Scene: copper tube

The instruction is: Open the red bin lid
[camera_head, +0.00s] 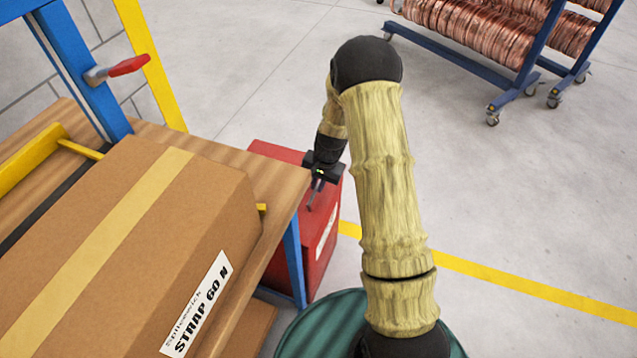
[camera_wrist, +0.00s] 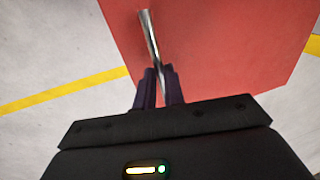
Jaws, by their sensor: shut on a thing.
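The red bin (camera_head: 318,255) stands on the floor beyond the wooden workbench, with a white label on its side. Its lid (camera_head: 268,150) is red and looks flat on top, and my arm and the bench corner hide part of it. My gripper (camera_head: 312,192) is over the bin, near its right edge. In the wrist view my gripper (camera_wrist: 158,88) has its dark fingers close together on a thin metal handle (camera_wrist: 148,30). The red surface (camera_wrist: 215,45) lies behind the handle. Whether the lid is slightly raised cannot be told.
The wooden workbench (camera_head: 285,185) carries a large cardboard box (camera_head: 120,210), close to the bin on the left. A blue rack (camera_head: 470,55) of copper tube coils stands at the back right. Grey floor with a yellow line (camera_head: 520,290) is clear on the right.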

